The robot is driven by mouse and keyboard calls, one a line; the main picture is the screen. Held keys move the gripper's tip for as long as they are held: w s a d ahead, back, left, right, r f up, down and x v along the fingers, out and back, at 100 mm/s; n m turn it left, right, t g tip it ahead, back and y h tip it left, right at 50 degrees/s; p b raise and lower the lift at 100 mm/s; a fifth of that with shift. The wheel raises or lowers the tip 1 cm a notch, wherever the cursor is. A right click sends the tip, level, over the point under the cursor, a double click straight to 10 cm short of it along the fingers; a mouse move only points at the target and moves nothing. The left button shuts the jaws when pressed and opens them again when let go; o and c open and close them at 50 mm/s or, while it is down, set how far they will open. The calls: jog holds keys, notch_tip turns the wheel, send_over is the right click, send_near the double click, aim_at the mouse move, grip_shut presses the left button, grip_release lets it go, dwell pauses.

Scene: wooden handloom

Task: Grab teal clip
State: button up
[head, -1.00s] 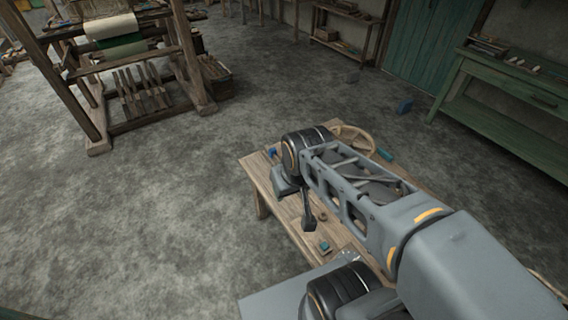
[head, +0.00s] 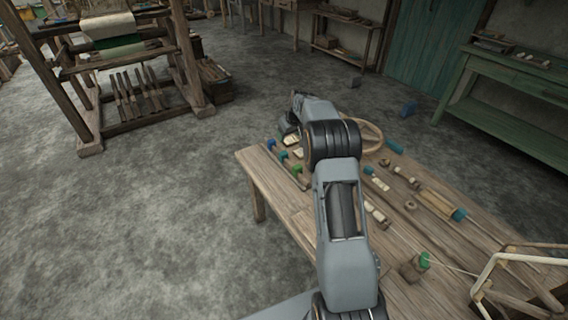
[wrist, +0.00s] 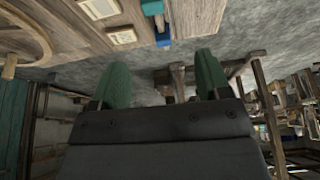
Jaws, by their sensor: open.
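In the head view, several small coloured clip-like pieces sit along a wooden strip near the table's left edge: a blue one (head: 270,144), a teal-blue one (head: 283,155) and a green one (head: 297,168). I cannot tell for sure which is the teal clip.
The wooden table (head: 330,235) also holds a wooden wheel (head: 371,136), a teal cylinder (head: 393,146), a green-topped spool (head: 424,260) and a wooden frame (head: 500,275) at right. The loom (head: 110,70) stands back left. Open floor (head: 180,220) lies left of the table.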

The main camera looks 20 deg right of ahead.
jog(key=b, duration=0.1)
send_over(284, 153)
jog(key=s, duration=0.2)
jog(key=f, duration=0.9)
jog(key=shift+d+f, duration=0.25)
jog(key=shift+b+x, duration=0.6)
jog(key=shift+x, duration=2.55)
jog(key=shift+a, duration=0.1)
jog(key=c, duration=1)
jog(key=shift+r, duration=0.1)
